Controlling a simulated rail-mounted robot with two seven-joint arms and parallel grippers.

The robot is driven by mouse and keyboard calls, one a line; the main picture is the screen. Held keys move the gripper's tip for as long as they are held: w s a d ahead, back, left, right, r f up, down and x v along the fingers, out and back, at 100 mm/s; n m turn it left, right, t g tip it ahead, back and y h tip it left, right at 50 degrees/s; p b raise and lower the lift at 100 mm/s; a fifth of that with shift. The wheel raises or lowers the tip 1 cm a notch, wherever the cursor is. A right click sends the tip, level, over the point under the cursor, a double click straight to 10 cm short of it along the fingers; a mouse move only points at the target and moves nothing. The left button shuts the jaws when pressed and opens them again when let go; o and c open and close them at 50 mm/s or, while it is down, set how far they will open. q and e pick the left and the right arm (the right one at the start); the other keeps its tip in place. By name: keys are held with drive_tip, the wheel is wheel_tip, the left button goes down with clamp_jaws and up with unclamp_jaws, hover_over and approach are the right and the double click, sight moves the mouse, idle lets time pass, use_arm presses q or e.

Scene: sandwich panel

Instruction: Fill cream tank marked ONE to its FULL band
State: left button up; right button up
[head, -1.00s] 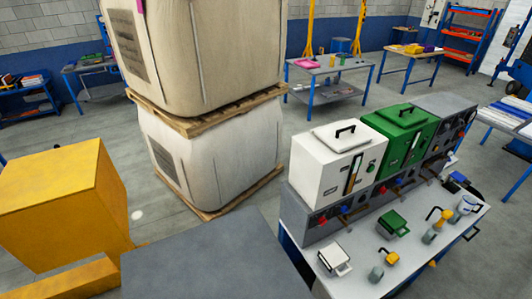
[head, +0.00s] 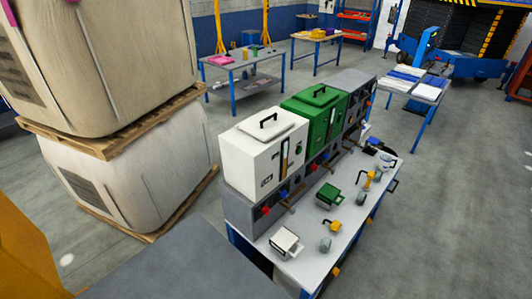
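A white tank (head: 262,155) with a black-handled lid stands at the near end of the grey panel bench. It has an upright gauge strip on its front; its marking is too small to read. A green tank (head: 314,118) stands behind it to the right. I cannot tell which tank is marked ONE, nor read a FULL band. A white lidded container (head: 285,242) and a green one (head: 328,195) sit on the bench top in front. Neither of my grippers shows in the head view.
Large wrapped sacks on pallets (head: 135,165) stand at left. Work tables (head: 245,62) stand behind. Open floor (head: 455,200) lies to the right.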

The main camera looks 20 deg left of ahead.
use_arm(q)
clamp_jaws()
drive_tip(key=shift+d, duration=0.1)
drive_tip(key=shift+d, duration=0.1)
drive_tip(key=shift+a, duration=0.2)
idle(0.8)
